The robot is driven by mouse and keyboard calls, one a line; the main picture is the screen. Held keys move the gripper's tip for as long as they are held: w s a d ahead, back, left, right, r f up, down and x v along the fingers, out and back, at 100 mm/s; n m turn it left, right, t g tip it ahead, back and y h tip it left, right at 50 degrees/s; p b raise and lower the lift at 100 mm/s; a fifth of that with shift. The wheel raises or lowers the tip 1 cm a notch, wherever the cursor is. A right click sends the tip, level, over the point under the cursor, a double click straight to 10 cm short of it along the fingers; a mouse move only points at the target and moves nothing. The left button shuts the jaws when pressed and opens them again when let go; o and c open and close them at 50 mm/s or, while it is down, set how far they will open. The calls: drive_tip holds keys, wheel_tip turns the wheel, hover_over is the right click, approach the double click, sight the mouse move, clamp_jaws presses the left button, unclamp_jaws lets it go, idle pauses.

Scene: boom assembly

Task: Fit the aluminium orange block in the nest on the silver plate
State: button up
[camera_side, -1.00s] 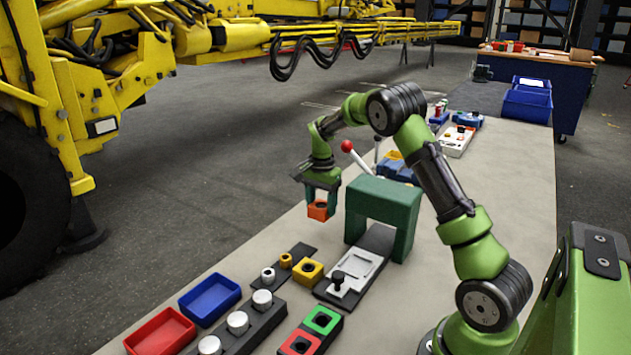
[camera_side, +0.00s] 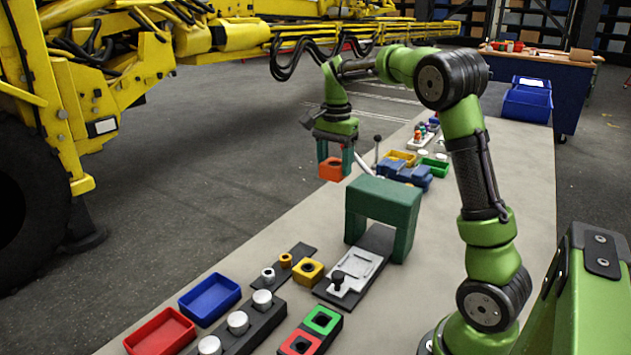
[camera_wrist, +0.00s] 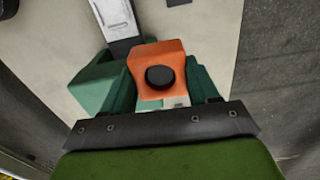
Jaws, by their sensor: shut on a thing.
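The orange block (camera_side: 331,169), with a dark round hole in its face, is in my gripper (camera_side: 335,162). My gripper is shut on it and holds it high above the bench, behind and left of the green arch. In the wrist view the orange block (camera_wrist: 160,72) sits between the two green fingers of my gripper (camera_wrist: 160,80). The silver plate (camera_side: 356,272) lies on a dark base in front of the arch, with a black knob at its near end. Part of it shows in the wrist view (camera_wrist: 117,18). The nest's details are too small to tell.
The green arch (camera_side: 384,205) stands over the far end of the dark base. A yellow block (camera_side: 308,271), a blue tray (camera_side: 210,299) and a red tray (camera_side: 160,333) are left of the plate. Blue fixtures (camera_side: 405,172) stand beyond the arch.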

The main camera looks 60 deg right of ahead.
drive_tip(key=s+a+f, duration=0.1)
drive_tip(key=s+a, duration=0.5)
drive_tip(key=s, duration=0.4)
drive_tip(key=shift+d+f, duration=0.2)
drive_tip(key=shift+f, duration=7.8)
drive_tip(key=shift+f, duration=1)
drive_tip(key=o, duration=1.1)
drive_tip(key=shift+r, duration=3.55)
